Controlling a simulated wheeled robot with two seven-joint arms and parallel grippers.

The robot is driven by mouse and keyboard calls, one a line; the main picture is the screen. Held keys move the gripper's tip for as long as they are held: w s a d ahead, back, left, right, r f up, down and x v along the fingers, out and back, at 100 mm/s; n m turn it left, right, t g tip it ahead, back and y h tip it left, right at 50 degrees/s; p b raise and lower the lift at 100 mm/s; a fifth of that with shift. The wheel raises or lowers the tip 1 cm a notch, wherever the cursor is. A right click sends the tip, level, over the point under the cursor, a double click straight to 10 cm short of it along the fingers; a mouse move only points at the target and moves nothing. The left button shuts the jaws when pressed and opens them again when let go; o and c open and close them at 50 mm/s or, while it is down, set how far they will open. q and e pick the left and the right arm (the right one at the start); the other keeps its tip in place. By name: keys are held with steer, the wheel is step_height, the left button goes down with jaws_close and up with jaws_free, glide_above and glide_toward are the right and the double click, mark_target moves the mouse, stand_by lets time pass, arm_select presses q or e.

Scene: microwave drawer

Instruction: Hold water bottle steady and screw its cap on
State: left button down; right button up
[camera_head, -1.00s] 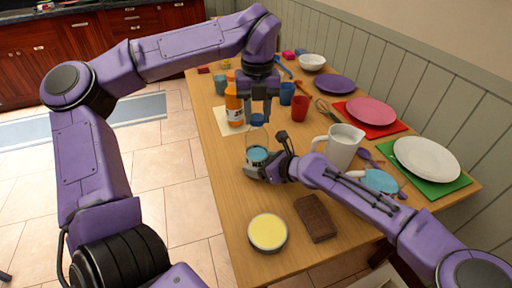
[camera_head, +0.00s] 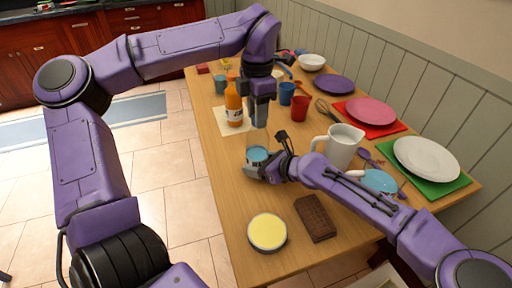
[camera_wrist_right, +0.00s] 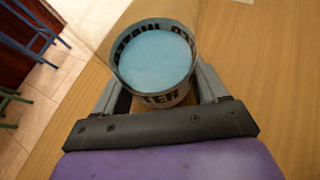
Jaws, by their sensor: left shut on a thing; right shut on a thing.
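The clear water bottle (camera_head: 257,153), with blue water inside, stands upright near the table's left edge. My right gripper (camera_head: 268,170) is shut around its lower part from the right. In the right wrist view the bottle (camera_wrist_right: 153,62) sits between the fingers, its dark lettering and blue contents showing. My left gripper (camera_head: 261,118) points straight down over the bottle's top and is shut. The blue cap is not clearly visible now; the left fingers hide the spot where it was. I cannot tell whether cap and bottle neck touch.
An orange juice bottle (camera_head: 233,104) stands close behind, left of my left gripper. A white pitcher (camera_head: 343,146) stands right of the bottle, and a red cup (camera_head: 300,108) behind. A yellow-topped round tin (camera_head: 267,231) and a brown block (camera_head: 315,218) lie in front.

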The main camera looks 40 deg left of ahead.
arm_select(q)
steer(key=c, duration=0.8)
jaws_free()
